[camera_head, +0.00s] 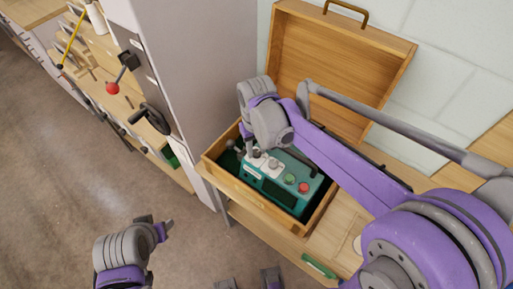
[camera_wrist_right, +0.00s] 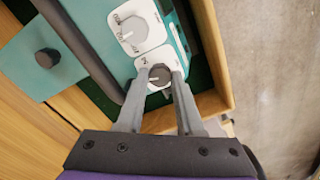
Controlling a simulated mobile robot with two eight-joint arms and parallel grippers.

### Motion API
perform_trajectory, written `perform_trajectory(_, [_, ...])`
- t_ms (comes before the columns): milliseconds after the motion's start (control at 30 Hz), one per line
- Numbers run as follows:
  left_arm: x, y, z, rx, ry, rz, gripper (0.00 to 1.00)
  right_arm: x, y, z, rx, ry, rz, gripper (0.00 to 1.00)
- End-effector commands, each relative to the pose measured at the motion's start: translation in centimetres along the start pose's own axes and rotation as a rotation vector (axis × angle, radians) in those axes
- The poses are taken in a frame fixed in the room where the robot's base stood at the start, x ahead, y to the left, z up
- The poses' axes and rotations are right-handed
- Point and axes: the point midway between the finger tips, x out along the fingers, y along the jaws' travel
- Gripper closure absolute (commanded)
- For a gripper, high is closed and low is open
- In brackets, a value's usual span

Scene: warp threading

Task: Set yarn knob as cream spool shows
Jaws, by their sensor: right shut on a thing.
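A teal control box (camera_head: 274,190) sits inside an open wooden case. My right gripper (camera_head: 240,153) reaches down to its left end. In the right wrist view my right gripper (camera_wrist_right: 158,80) is shut on a small dark grey knob (camera_wrist_right: 159,72) with a white pointer line, on a white plate. Beside it is a larger light grey knob (camera_wrist_right: 133,30) on its own white plate; the lettering is too small to read. My left gripper (camera_head: 155,226) is low at the left, away from the case; its jaws do not show clearly. I cannot make out a cream spool.
The wooden case (camera_head: 236,188) has its lid (camera_head: 335,65) raised at the back. A red button (camera_head: 304,187) and a green button (camera_head: 290,179) are on the control box. A grey cabinet panel (camera_head: 185,70) stands just left of the case. A red-knobbed lever (camera_head: 113,88) is farther left.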

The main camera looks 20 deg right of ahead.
Motion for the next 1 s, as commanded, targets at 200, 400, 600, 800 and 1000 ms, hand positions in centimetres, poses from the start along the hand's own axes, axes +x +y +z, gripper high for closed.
perform_trajectory(200, [0.0,0.0,0.0,0.0,0.0,0.0,0.5,-0.1,0.0,0.0,0.0,0.0,0.0,1.0])
perform_trajectory(400, [0.0,0.0,0.0,0.0,0.0,0.0,0.5,-0.1,0.0,0.0,-0.001,0.0,0.0,0.52])
perform_trajectory(600, [0.0,0.0,0.0,0.0,0.0,0.0,0.5,-0.1,0.0,0.0,-0.001,0.0,0.0,0.52])
perform_trajectory(800, [-0.2,0.0,-0.2,0.0,0.001,0.0,0.5,-1.8,0.0,0.0,-0.001,0.0,0.0,0.52])
perform_trajectory(1000, [-0.5,0.0,-0.5,0.0,0.004,0.0,0.5,-5.8,0.0,0.0,-0.001,0.0,0.0,0.52])
